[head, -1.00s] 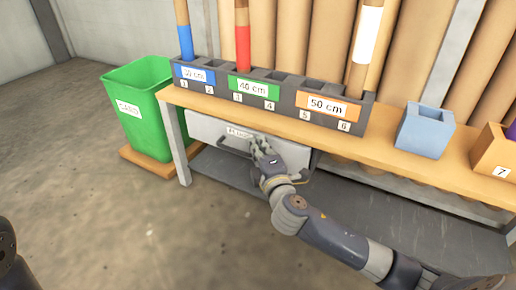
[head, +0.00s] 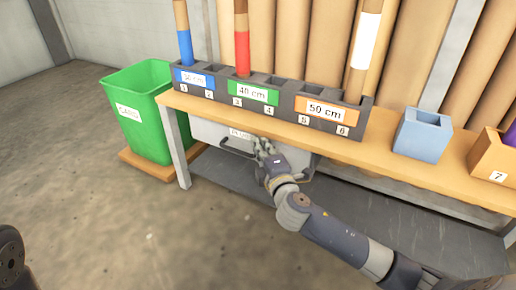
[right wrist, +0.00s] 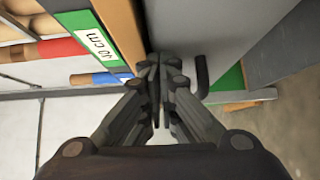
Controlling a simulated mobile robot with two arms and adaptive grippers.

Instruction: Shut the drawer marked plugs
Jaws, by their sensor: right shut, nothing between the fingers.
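The drawer marked plugs (head: 212,133) is a pale grey front under the left part of the wooden bench, with a dark bar handle. Its label is partly cut off by the bench edge. In the head view I cannot tell how far out it stands. My right gripper (head: 262,148) is shut and empty, with its fingers at the middle of the drawer front, by the handle. In the right wrist view the shut fingertips (right wrist: 158,65) are close to the grey drawer face (right wrist: 205,25), and a dark handle end (right wrist: 203,75) shows beside them. Contact is unclear. My left gripper is out of view.
The bench (head: 400,170) carries a dark rack (head: 290,98) with several numbered slots and coloured tubes, a blue box (head: 422,135) and an orange box (head: 492,158). A green bin (head: 140,115) stands left of the bench. The floor in front is clear.

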